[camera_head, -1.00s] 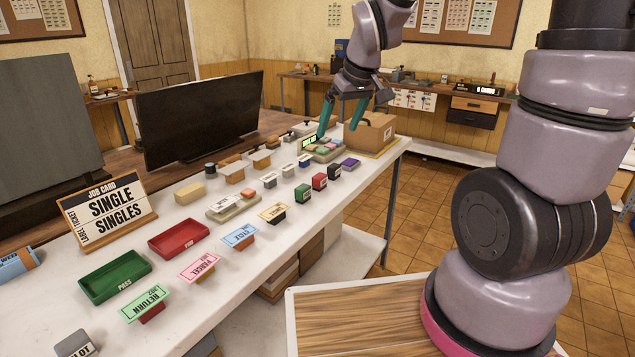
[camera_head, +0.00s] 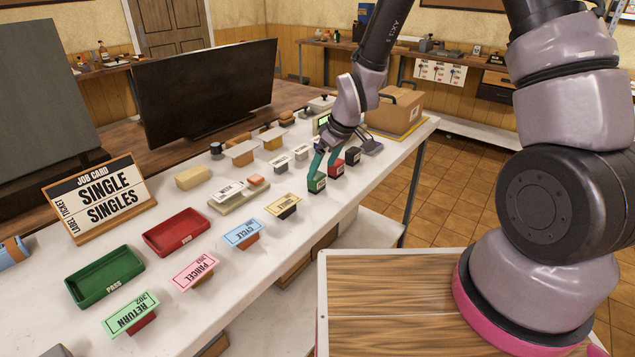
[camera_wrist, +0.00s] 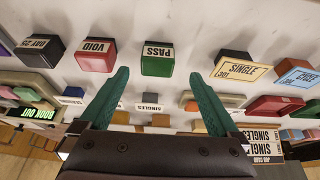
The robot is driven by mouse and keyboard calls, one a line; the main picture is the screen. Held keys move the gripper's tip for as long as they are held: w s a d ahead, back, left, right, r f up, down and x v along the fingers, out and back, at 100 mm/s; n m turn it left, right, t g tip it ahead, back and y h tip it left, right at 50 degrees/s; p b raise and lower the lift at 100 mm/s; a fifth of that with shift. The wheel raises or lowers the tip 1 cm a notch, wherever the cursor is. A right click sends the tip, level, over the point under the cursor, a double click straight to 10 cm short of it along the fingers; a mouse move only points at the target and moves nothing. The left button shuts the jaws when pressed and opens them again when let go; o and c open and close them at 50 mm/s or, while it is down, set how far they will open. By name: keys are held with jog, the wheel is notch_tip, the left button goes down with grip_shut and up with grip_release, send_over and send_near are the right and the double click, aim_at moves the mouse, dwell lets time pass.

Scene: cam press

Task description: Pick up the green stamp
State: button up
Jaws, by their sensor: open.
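The green stamp, a small block with a white PASS label, stands on the white bench in the wrist view (camera_wrist: 157,60). It also shows in the head view (camera_head: 316,185), partly covered by my fingers. My gripper (camera_wrist: 160,75) has its two teal fingers spread wide, with nothing held between them. In the wrist view the green stamp lies between and slightly beyond the fingertips. In the head view my gripper (camera_head: 322,172) hangs down right at the stamp. I cannot tell whether a finger touches it.
A red VOID stamp (camera_wrist: 96,56) stands beside the green one, with a dark stamp (camera_wrist: 39,51) further along. On the other side is a yellow SINGLE stamp (camera_wrist: 240,67). Trays, a job card (camera_head: 99,197) and a cardboard box (camera_head: 395,108) share the bench.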

aim_at(317, 175)
jog(key=x, duration=0.5)
jog(key=shift+w+a, duration=0.1)
jog(key=shift+w, duration=0.2)
jog(key=c, duration=1.5)
notch_tip(317, 175, up, 10)
